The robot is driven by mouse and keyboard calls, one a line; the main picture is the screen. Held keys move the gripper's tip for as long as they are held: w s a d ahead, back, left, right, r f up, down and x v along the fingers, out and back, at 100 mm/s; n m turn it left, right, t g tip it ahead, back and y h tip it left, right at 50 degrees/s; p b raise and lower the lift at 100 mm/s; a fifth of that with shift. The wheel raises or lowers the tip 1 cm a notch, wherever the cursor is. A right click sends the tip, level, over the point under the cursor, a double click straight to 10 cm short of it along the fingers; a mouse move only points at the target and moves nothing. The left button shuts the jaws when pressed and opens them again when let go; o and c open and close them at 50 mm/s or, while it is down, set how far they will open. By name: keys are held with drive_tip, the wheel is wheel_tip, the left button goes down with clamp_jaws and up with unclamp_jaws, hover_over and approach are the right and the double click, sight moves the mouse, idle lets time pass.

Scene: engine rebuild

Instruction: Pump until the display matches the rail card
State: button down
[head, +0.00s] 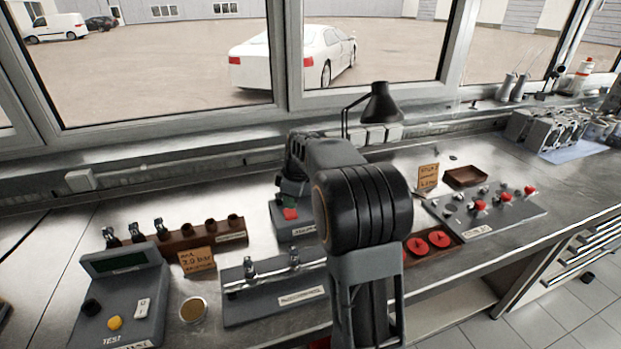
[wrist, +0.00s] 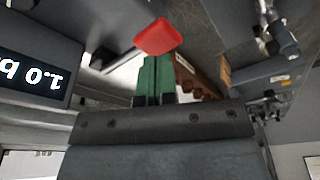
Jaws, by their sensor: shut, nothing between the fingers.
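A lit display (wrist: 36,78) at the left of the wrist view appears upside down and reads about 1.0 b, cut off by the edge. The tan rail card (head: 197,261) stands behind the fuel rail (head: 275,272); its handwritten bar value is too small to read surely.
A tester console (head: 125,290) with a dark screen and yellow button stands at left. A brown rack (head: 190,240) holds several injectors. Right are a tray with red discs (head: 428,244), a board with red knobs (head: 487,212) and a black lamp (head: 380,105). My arm hides the middle bench.

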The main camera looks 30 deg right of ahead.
sight(291, 213)
drive_tip(key=shift+f, duration=0.15)
drive_tip(key=shift+f+b, duration=1.8)
drive_tip(key=shift+f, duration=0.45)
drive_tip(key=shift+r+p, duration=1.75)
drive_tip(key=shift+r, duration=0.6)
drive_tip(key=shift+s+a+r, duration=0.15)
drive_tip(key=shift+a, duration=0.05)
drive_tip(key=s+a+m+t, duration=0.1)
drive_tip(key=s+a+m, duration=0.2)
drive_tip(key=s, duration=0.4)
drive_tip(key=s+a+r+m+t+h, duration=0.1)
drive_tip(key=s+a+m, duration=0.2)
drive_tip(key=s, duration=0.4)
drive_tip(key=s+a+m, duration=0.3)
drive_tip(key=s+a, duration=0.1)
drive_tip(key=s, duration=0.3)
drive_tip(key=shift+s+r+m+t+h, duration=0.15)
drive_tip(key=shift+s+m+t+h, duration=0.15)
drive_tip(key=shift+m+t, duration=0.1)
